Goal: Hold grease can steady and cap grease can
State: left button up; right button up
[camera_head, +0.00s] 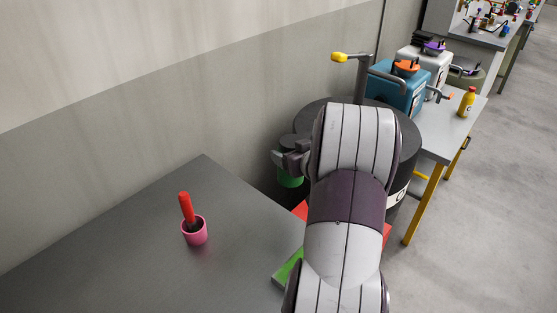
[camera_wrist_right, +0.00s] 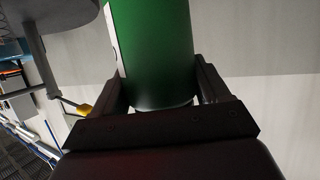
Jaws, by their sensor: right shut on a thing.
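A green can (camera_head: 290,181) is in the grip of my right gripper (camera_head: 287,159), beyond the far right edge of the grey table. Its upper part, or something on it, looks dark in the head view; I cannot tell if this is a cap. In the right wrist view the green can (camera_wrist_right: 155,50) stands between the two dark fingers, with a strip of white label at its left side. My right arm hides part of the area around it. My left gripper is not in view.
A pink cup (camera_head: 195,232) with a red-handled tool (camera_head: 186,208) stands on the grey table (camera_head: 120,240). A black drum (camera_head: 408,140) stands behind my arm. A farther table holds a teal canister (camera_head: 392,90) and a yellow bottle (camera_head: 466,102). Green and red items lie partly under my arm.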

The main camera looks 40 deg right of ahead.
jog(key=shift+s+d+r, duration=0.1)
jog(key=shift+d, duration=0.1)
jog(key=o, duration=0.4)
jog(key=c, duration=0.5)
